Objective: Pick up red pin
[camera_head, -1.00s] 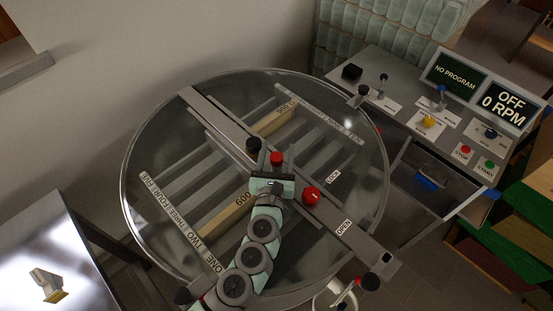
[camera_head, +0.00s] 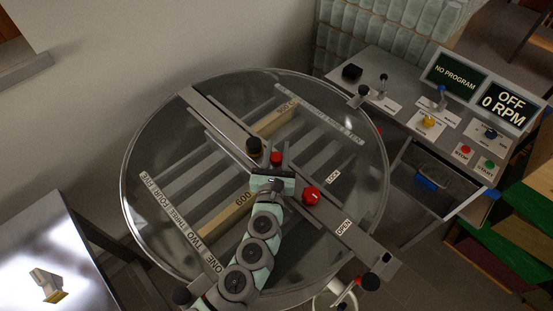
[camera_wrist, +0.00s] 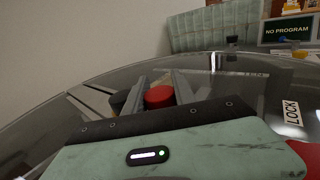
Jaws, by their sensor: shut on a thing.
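The red pin (camera_head: 276,158) shows as a short red cylinder on the metal bar across the round glass lid, just beyond my gripper (camera_head: 274,169). In the wrist view the red pin (camera_wrist: 160,96) sits between the two grey fingers of my gripper (camera_wrist: 158,88), which is shut on it. The pin's lower part is hidden behind the gripper body. I cannot tell whether it is clear of the bar.
A black knob (camera_head: 254,146) stands close left of the pin. A red dial (camera_head: 311,195) sits right of my gripper, by the LOCK and OPEN labels. The round glass lid (camera_head: 155,160) covers slatted bars. A control panel (camera_head: 411,114) with OFF, 0 RPM displays stands at right.

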